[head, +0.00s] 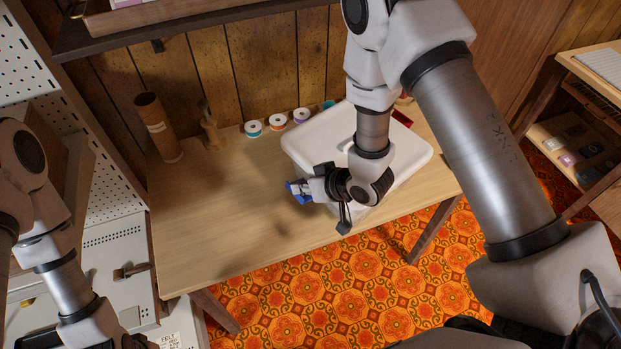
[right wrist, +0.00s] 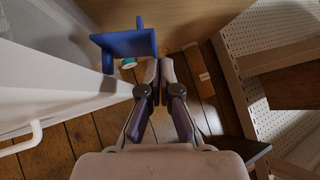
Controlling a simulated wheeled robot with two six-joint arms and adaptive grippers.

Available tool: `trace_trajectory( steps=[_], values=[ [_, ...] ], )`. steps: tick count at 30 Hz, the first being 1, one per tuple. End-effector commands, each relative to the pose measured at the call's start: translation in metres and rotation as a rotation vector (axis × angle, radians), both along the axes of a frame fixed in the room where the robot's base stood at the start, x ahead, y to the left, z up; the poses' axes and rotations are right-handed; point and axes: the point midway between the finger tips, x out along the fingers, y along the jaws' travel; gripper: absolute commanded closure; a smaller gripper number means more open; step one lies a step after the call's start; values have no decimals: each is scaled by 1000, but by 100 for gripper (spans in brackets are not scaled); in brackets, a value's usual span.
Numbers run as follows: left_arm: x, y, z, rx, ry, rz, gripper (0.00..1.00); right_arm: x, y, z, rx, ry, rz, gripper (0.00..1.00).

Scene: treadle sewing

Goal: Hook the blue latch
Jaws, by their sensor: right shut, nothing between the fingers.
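The blue latch (head: 298,193) is on the left side of a white lidded box (head: 408,146) on the table. In the right wrist view the latch (right wrist: 128,44) is a blue plate with an upright tab, sticking out from the white box wall (right wrist: 60,80). My right gripper (head: 304,187) is beside the latch in the head view. In the right wrist view the right gripper (right wrist: 160,72) is shut and empty, its tips just below and right of the latch. I cannot tell if they touch. My left arm is at the left edge; its gripper is out of view.
Several thread spools (head: 278,121), a brown cardboard tube (head: 157,127) and a small wooden figure (head: 209,126) stand at the back of the table (head: 215,225). The table's left and front are clear. A shelf (head: 180,18) hangs above. A white pegboard (head: 110,175) is at left.

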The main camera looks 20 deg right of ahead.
Motion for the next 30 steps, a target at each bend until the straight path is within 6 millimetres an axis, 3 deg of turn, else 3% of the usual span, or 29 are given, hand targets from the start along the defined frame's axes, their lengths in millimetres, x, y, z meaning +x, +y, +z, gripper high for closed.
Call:
trace_trajectory(
  steps=[8, 30],
  values=[
    [0, 0, -8, 0, 0, 0, 62, -2, 6, -13, 3, 2, -2, 100],
    [0, 0, -3, 0, 0, 0, 62, 4, -9, -9, 5, 1, -2, 100]
  ],
)
